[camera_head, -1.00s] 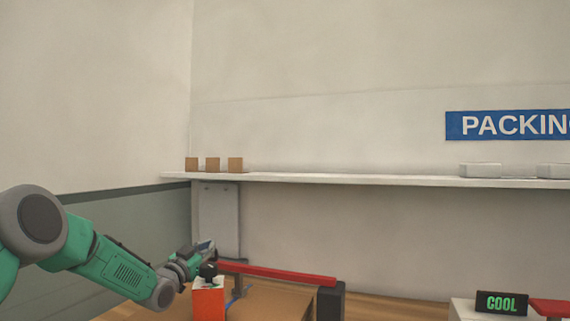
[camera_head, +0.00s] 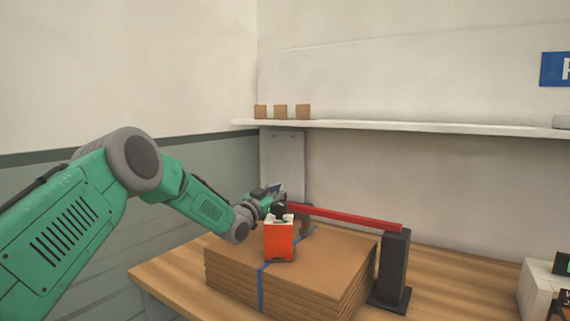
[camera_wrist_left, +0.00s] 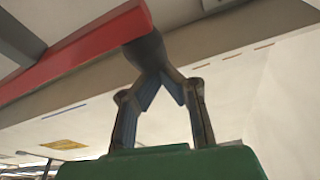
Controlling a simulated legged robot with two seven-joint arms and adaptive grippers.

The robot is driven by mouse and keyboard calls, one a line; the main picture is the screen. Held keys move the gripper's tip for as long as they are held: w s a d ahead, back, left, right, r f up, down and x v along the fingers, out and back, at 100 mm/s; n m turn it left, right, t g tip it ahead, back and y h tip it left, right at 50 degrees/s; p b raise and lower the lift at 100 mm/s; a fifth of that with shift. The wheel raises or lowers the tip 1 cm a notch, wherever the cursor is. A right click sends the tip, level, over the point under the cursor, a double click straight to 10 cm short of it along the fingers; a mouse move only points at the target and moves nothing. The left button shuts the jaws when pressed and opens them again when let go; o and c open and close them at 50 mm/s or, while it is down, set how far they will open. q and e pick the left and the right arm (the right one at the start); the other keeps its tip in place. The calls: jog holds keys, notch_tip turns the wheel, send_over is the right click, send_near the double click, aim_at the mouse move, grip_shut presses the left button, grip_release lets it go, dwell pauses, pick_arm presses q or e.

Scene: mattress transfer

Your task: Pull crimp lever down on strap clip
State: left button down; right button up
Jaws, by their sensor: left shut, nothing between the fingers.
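A long red lever (camera_head: 345,217) runs from a dark grey post (camera_head: 393,265) on the right to its free end at the left, near my gripper. It sits above a stack of flat cardboard (camera_head: 335,260) with a blue strap (camera_head: 261,288) around it. A small grey part (camera_head: 307,226) stands under the lever; I cannot tell if it is the clip. My left gripper (camera_head: 279,208) is shut and empty by the lever's free end. In the left wrist view the lever (camera_wrist_left: 75,50) ends beside the converged fingers (camera_wrist_left: 158,72); contact is unclear. My right gripper is out of view.
An orange-red box (camera_head: 279,242) with a white top stands on the cardboard, just below my left gripper. The wooden table (camera_head: 175,275) has bare room at left. A wall shelf (camera_head: 400,126) holds 3 small brown boxes (camera_head: 280,111). White and dark items sit at the right edge.

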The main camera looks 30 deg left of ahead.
pick_arm(q)
notch_tip(320, 180, up, 3)
jog(key=shift+a+f+p, duration=0.1)
jog(key=shift+p, duration=0.7)
jog(key=v, duration=0.9)
jog(key=shift+s+r, duration=0.25)
jog(key=shift+r, duration=0.1)
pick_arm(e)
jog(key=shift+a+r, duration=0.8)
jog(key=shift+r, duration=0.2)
